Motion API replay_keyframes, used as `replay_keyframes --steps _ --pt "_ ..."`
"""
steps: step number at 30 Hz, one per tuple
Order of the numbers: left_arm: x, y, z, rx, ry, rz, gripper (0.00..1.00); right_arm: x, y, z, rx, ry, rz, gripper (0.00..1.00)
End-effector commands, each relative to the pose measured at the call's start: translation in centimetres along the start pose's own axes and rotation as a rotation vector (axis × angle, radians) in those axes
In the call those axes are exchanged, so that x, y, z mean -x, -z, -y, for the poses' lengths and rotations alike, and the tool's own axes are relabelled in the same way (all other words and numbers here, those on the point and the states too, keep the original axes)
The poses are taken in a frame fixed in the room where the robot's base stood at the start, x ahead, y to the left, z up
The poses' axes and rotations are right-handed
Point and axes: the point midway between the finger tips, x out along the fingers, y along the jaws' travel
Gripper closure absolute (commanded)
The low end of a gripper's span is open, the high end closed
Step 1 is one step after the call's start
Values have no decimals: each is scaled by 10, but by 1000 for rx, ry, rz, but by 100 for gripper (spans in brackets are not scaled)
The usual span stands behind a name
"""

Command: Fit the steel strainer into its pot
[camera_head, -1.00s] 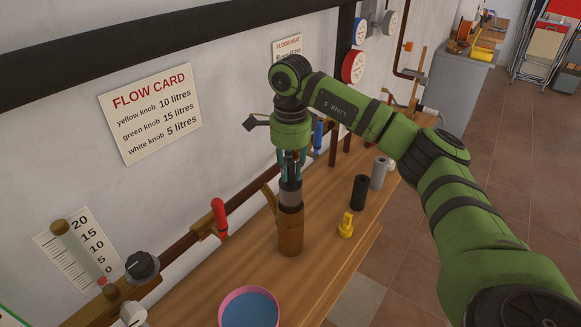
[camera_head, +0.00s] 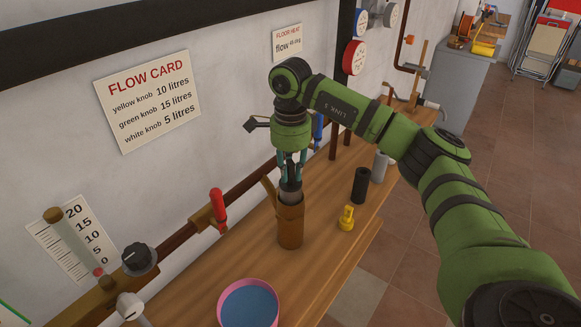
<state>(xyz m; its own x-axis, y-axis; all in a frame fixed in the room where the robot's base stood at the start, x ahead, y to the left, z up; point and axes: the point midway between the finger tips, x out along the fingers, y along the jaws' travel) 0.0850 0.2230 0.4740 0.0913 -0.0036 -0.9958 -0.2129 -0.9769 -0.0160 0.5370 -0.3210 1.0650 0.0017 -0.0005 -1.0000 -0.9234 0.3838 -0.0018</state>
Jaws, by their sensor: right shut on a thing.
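The pot is a brown, copper-coloured cylinder (camera_head: 290,228) standing upright on the wooden bench. The steel strainer (camera_head: 291,189) is a grey cylinder with a dark band, upright at the pot's mouth; its lower part is hidden, apparently inside the pot. My right gripper (camera_head: 291,178) points straight down over the pot and is shut on the strainer's top. My left gripper is not in view.
On the wooden bench (camera_head: 205,280) stand a black cylinder (camera_head: 361,185), a grey cylinder (camera_head: 380,168), a yellow fitting (camera_head: 346,218) and a pink bowl with blue inside (camera_head: 248,304). A pipe with a red-handled valve (camera_head: 218,208) runs along the wall behind the pot.

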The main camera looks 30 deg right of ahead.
Motion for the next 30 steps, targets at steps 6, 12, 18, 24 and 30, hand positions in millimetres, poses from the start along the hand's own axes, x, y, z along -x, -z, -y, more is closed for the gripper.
replay_keyframes --steps 6,12,18,24,30 --pt "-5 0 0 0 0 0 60 -8 0 0 0 0 0 100" --pt "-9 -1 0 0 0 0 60 -14 0 0 0 0 0 100" --pt "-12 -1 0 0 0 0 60 -20 0 0 0 0 0 100" --pt "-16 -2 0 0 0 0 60 -26 0 0 0 1 0 100" --pt "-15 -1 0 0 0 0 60 -25 0 0 0 0 0 50"
